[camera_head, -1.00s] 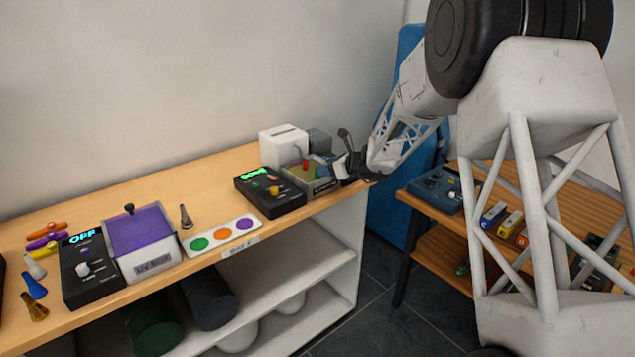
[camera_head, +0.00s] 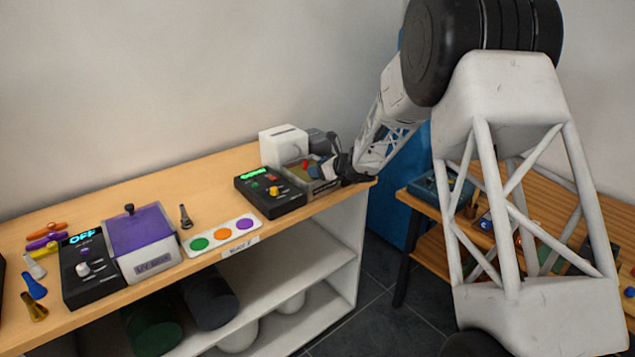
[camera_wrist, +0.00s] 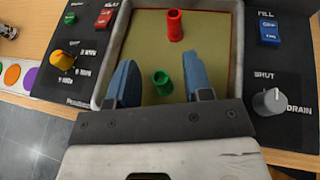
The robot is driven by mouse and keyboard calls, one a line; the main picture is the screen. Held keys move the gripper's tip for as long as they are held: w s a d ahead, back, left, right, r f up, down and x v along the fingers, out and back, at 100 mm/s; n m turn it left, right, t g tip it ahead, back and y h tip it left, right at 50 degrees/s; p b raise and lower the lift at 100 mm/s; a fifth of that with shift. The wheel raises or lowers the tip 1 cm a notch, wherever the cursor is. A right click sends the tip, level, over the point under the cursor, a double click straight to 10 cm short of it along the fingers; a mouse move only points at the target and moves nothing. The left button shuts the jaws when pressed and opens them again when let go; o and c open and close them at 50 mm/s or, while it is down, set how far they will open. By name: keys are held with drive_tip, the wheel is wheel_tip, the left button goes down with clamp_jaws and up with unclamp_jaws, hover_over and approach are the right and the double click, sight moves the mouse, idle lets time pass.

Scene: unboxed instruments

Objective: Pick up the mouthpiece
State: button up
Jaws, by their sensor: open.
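My gripper (camera_wrist: 160,64) is open, its two blue fingers pointing down into a shallow tray (camera_wrist: 105,62) with a pale rim and olive floor. A short green mouthpiece-like tube (camera_wrist: 162,83) stands between the fingers, with visible gaps at both sides. A taller red tube (camera_wrist: 175,25) stands beyond the fingertips. In the head view, my gripper (camera_head: 318,172) is at the tray on the bench's right end, and hides much of it. A dark metallic mouthpiece (camera_head: 185,217) stands on the bench beside the purple-lidded box. Which one the task means is not clear.
A black control box (camera_head: 271,193) stands left of the tray, and a FILL and DRAIN panel (camera_wrist: 270,75) on the right. A white box (camera_head: 284,147) is behind. A purple-lidded box (camera_head: 140,240) and several coloured pieces lie farther left.

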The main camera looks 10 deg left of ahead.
idle(0.6)
clamp_jaws()
